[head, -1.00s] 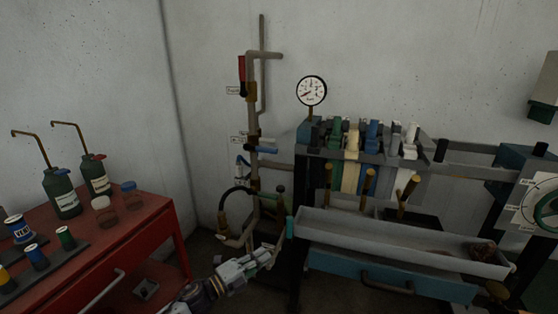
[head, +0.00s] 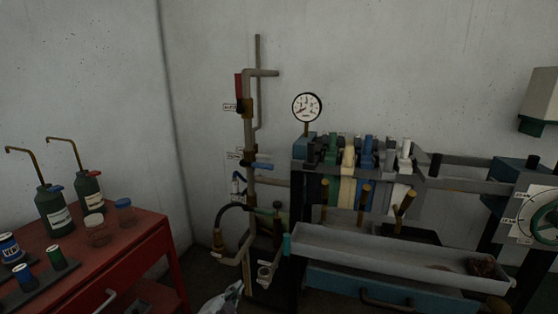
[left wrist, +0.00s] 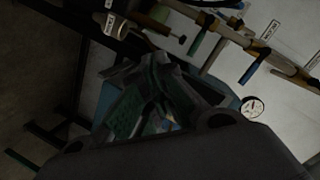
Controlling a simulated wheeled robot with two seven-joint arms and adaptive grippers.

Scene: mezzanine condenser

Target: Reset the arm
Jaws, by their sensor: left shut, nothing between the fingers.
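My left gripper (head: 224,300) shows only in part at the bottom edge of the head view, below the pipework and right of the red cart. In the left wrist view its dark fingers (left wrist: 155,88) are closed together with nothing between them. The picture there is dim and tilted. My right gripper is in neither view.
A red cart (head: 150,232) with dark bottles (head: 56,212) and spools stands at left. The pipe stand (head: 250,190) has red and blue handles. A gauge (head: 307,107) rises above the bench, with a grey trough (head: 390,250) and blue drawer (head: 345,281) in front.

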